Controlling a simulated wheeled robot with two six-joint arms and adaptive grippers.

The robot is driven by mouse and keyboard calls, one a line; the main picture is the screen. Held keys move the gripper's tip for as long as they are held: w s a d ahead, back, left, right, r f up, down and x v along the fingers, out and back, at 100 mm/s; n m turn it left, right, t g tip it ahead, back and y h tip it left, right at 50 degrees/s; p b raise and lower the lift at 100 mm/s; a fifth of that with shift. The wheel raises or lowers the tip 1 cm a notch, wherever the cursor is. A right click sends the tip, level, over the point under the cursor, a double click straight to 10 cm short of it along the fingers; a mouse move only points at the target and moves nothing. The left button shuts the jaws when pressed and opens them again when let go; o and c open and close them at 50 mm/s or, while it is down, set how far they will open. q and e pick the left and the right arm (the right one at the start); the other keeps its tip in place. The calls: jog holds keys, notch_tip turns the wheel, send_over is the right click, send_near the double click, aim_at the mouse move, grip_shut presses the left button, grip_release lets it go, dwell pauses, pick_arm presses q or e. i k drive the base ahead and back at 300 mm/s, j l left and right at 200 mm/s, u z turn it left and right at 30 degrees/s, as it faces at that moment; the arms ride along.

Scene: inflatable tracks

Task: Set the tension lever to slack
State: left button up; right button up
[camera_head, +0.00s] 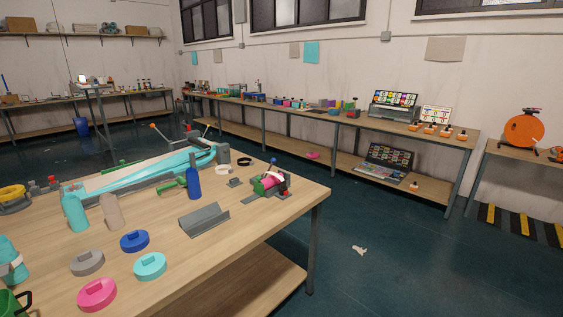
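A long teal track (142,177) lies on a grey frame across the back of the near workbench. A thin lever with an orange tip (153,125) sticks up at the far side of this frame, leaning to the left. A second small device (268,183), green and pink with a dark red knob, stands near the bench's right edge. I cannot tell for certain which of these carries the tension lever, or its setting. Neither of my grippers is in view.
The near workbench (215,258) holds blue, teal, pink and grey round caps, bottles, and a grey angled tray (204,220). A long back bench (455,138) carries bins and laptops. An orange reel (523,130) stands at right. The floor (400,265) at right is mostly clear.

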aim_at(273, 160)
jog(key=i+l+z, duration=0.15)
jog(key=i+z, duration=0.2)
jog(key=i, duration=0.2)
jog(key=i+z, duration=0.35)
jog(key=i, duration=0.2)
